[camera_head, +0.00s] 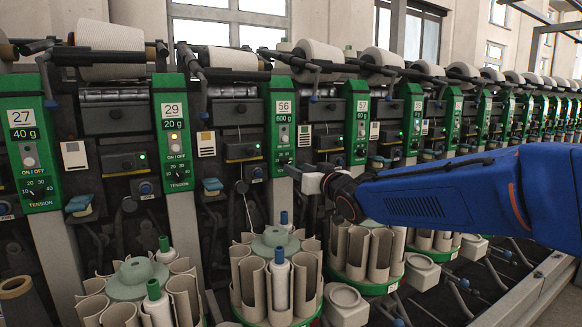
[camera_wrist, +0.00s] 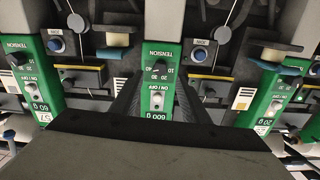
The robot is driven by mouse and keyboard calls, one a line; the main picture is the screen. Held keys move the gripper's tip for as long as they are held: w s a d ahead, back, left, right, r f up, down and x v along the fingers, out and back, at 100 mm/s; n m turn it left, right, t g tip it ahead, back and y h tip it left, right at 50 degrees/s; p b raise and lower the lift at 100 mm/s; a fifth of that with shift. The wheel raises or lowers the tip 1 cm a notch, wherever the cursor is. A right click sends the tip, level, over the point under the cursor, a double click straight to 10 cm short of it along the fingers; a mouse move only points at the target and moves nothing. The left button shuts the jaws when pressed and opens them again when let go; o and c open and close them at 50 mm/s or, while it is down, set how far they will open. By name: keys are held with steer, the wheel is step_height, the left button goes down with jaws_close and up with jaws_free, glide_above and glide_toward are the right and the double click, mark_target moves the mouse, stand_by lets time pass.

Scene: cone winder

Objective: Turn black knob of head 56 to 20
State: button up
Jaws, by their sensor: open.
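The green panel of head 56 (camera_head: 283,115) stands in the middle of the head view, labelled 56 and 600 g. In the wrist view the same panel (camera_wrist: 158,103) appears upside down between my fingers. Its black tension knob (camera_wrist: 159,75) shows near the panel's TENSION end with numbers around it; its pointer is too small to read. My gripper (camera_head: 297,173) is by the lower end of this panel in the head view. In the wrist view my gripper (camera_wrist: 158,85) is open, with one dark finger on each side of the panel. Contact with the knob is not visible.
Panel 29 (camera_head: 174,130) is to the left and panel 57 (camera_head: 359,120) to the right, each with its own controls. Bobbin carousels (camera_head: 277,250) with tubes stand below. Yarn cones (camera_head: 320,55) line the top. Yellow-edged boxes (camera_wrist: 208,72) flank the panel.

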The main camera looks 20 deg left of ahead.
steer(key=shift+x, duration=2.85)
steer(key=shift+c, duration=0.7)
steer(key=c, duration=0.9)
